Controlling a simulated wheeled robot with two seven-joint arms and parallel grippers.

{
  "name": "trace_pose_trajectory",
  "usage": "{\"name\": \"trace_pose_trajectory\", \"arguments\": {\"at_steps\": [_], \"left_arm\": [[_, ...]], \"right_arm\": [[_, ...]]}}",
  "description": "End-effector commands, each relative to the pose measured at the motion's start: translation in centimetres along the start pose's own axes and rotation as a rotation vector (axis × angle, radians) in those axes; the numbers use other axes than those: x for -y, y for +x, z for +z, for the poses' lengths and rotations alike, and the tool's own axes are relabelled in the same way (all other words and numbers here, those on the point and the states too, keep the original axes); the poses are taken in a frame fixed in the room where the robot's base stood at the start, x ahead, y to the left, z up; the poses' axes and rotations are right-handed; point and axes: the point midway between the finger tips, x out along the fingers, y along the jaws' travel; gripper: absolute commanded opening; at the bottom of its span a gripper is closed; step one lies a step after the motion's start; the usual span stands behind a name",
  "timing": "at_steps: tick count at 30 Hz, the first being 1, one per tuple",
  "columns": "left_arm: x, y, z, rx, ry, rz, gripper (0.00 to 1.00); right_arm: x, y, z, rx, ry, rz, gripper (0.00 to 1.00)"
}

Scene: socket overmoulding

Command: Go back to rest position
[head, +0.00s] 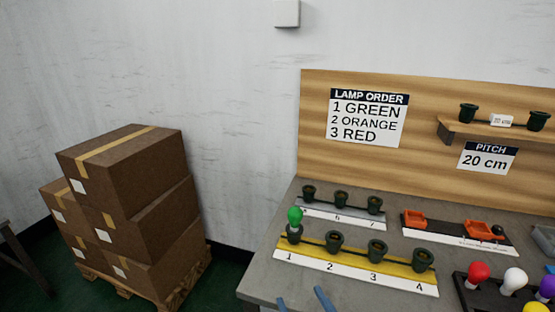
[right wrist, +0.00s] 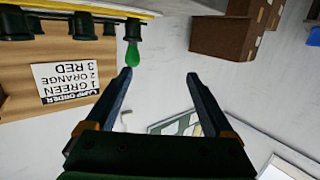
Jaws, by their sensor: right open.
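My right gripper (head: 302,300) shows only as two blue fingertips at the bottom edge of the head view, below the yellow strip. In the right wrist view, its fingers (right wrist: 159,77) stand apart with nothing between them. A green lamp (head: 295,215) stands upright in the socket at position 1 of the yellow numbered strip (head: 340,275). It also shows in the right wrist view (right wrist: 132,57), beyond the left-hand fingertip and apparently apart from it. Sockets 2, 3 and 4 hold no lamp. My left gripper is out of view.
A grey strip (head: 328,215) with sockets lies behind the yellow one. Orange parts (head: 478,229) and a dark lamp tray (head: 484,298) with several coloured lamps are to the right. The lamp order sign (head: 367,117) hangs on the wooden backboard. Stacked boxes (head: 130,170) stand left of the bench.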

Motion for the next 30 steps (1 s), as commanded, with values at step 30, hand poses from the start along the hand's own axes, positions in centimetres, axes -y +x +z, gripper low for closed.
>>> {"name": "trace_pose_trajectory", "arguments": {"at_steps": [30], "left_arm": [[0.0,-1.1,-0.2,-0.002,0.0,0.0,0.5]], "right_arm": [[-5.8,-16.7,21.9,1.157,0.073,0.136,0.87]]}}
